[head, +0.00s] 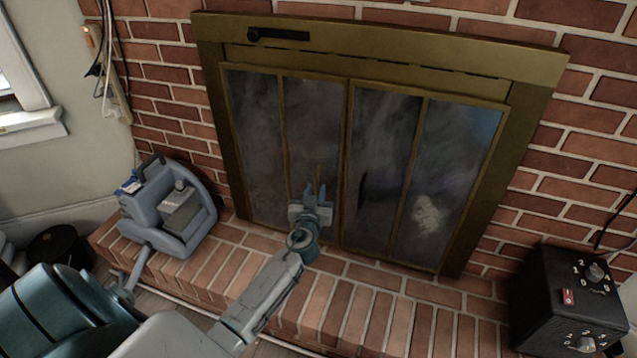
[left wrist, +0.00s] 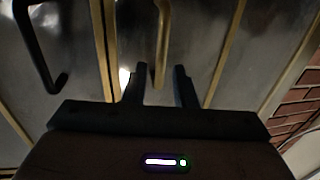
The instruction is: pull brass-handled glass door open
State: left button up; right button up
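The brass-handled glass door (head: 306,122) is left of the fireplace's centre and looks shut, flush with its frame. Its brass handle (head: 318,173) shows just above my left gripper (head: 315,188). In the left wrist view, the brass handle (left wrist: 162,45) hangs down between the two dark fingers of the left gripper (left wrist: 159,72). The fingers are apart, one on each side of the handle's end, with gaps beside it. I cannot tell how deep the handle sits between them. My right gripper is not in view.
A dark handle (head: 362,190) is on the neighbouring glass door (head: 384,150). A blue-grey machine (head: 172,205) stands on the brick hearth (head: 345,300) at left. A black box with dials (head: 565,300) stands at right. The hearth's middle is clear.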

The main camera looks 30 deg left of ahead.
aim_at(317, 184)
pick_arm(q)
jog(key=shift+x, duration=2)
grip_shut()
